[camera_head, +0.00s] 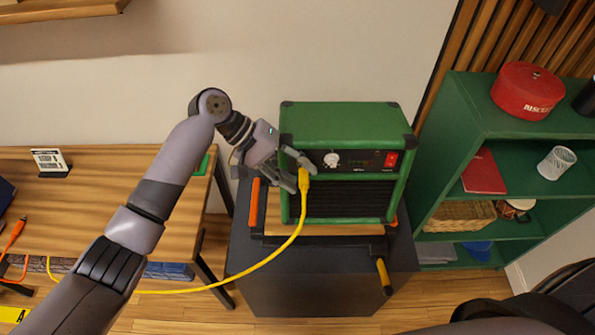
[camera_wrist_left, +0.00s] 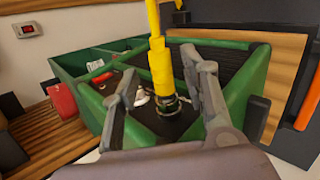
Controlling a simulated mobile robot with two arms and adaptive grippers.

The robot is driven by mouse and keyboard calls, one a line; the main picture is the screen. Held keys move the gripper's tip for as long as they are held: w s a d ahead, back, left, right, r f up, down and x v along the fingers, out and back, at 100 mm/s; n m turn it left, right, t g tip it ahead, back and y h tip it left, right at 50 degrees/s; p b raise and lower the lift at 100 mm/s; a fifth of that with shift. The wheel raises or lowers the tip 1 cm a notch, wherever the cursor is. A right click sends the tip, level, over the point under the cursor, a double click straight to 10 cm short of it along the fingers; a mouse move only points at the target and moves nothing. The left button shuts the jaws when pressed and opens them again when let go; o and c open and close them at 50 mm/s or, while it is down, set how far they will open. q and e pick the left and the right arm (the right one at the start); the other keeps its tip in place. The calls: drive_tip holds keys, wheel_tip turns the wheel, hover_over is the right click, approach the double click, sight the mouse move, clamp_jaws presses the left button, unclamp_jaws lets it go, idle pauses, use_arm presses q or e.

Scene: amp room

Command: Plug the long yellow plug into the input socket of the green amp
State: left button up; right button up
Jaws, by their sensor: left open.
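The green amp (camera_head: 345,115) stands upright on a dark cart, its black front panel facing me. The long yellow plug (camera_head: 304,180) is at the left part of that panel, and its yellow cable hangs down from it. In the left wrist view, the yellow plug (camera_wrist_left: 161,66) points at the panel of the green amp (camera_wrist_left: 247,75), its front end at a dark metal ring, apparently the socket; how deep it sits cannot be told. My left gripper (camera_head: 299,172) is open, its fingers on either side of the plug, also in the left wrist view (camera_wrist_left: 160,72). My right gripper is not in view.
The cart (camera_head: 315,285) has orange handles. A wooden table (camera_head: 95,215) is at the left, with an orange plug (camera_head: 14,232) on it. The yellow cable (camera_head: 225,283) runs low to the left. A green shelf (camera_head: 480,105) stands close on the right.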

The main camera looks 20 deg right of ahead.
use_arm(q)
drive_tip(key=v, duration=1.2)
drive_tip(key=s+a+f+t+y, duration=0.1)
drive_tip(key=s+a+f+t, duration=0.1)
drive_tip(key=s+a+f, duration=0.3)
drive_tip(key=s+f+t, duration=0.1)
drive_tip(key=s+f, duration=0.2)
drive_tip(key=f, duration=0.5)
drive_tip(key=s+a+f+t+y, duration=0.1)
drive_tip(key=s+a+f+t, duration=0.1)
drive_tip(key=s+a+f, duration=0.3)
drive_tip(key=s+a+f+t+y, duration=0.3)
drive_tip(key=s+a+y, duration=0.3)
drive_tip(key=s+a, duration=0.75)
wheel_tip(320, 180, down, 28)
drive_tip(key=a+g+b, duration=0.1)
drive_tip(key=g+b, duration=0.1)
drive_tip(key=b, duration=0.1)
drive_tip(key=s+a+f+g+b, duration=0.1)
drive_tip(key=s+a+f+b, duration=0.2)
drive_tip(key=s+f, duration=1.4)
wheel_tip(320, 180, down, 3)
drive_tip(key=shift+s+a+f, duration=0.15)
drive_tip(key=shift+s+a, duration=0.1)
drive_tip(key=shift+a, duration=0.05)
